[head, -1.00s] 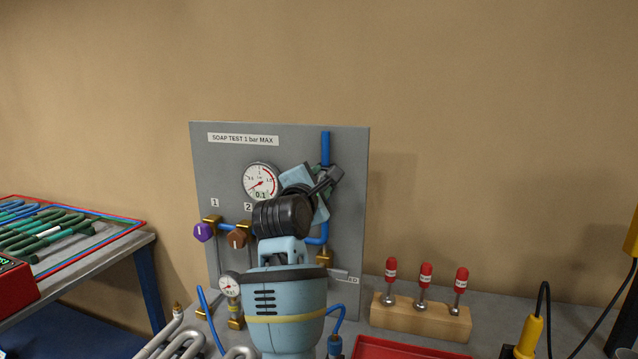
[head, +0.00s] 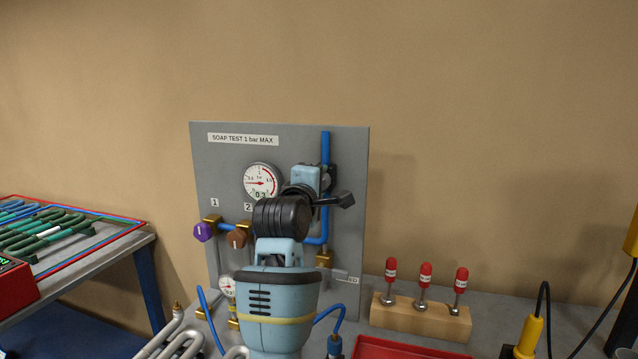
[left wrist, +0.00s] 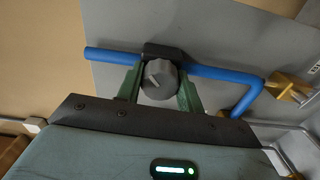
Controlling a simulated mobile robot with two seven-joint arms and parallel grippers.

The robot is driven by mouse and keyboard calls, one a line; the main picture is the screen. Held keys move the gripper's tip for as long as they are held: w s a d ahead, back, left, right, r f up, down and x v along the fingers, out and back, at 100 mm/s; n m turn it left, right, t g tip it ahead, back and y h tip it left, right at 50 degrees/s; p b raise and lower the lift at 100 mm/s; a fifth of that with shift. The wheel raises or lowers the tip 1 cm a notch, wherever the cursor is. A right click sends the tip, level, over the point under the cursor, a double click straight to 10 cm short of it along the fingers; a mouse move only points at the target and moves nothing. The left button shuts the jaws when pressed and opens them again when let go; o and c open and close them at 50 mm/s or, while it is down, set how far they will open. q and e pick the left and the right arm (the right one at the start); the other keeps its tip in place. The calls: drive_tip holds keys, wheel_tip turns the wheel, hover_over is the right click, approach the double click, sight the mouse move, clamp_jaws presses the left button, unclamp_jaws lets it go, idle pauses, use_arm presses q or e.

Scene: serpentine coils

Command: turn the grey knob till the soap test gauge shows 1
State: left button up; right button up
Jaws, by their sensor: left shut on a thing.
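The soap test gauge (head: 262,182) is a round white dial on the grey panel (head: 345,270), and its digital readout shows 0.3. The grey knob (left wrist: 160,80) shows in the left wrist view on a dark block over the blue pipe. My left gripper (left wrist: 163,92) is shut on the grey knob, with one green finger on each side of it. In the head view my left arm and gripper (head: 318,185) cover the knob. My right gripper is in neither view.
A purple knob (head: 204,232) and a brown knob (head: 237,239) sit left of my arm. A smaller gauge (head: 227,286) stands below them. A wooden block (head: 420,317) with red-topped tools and a red tray (head: 400,349) are to the right.

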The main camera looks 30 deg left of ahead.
use_arm(q)
drive_tip(key=m, duration=0.3)
drive_tip(key=shift+f, duration=0.1)
idle(0.3)
drive_tip(key=shift+m, duration=1.7)
drive_tip(key=shift+m, duration=1.6)
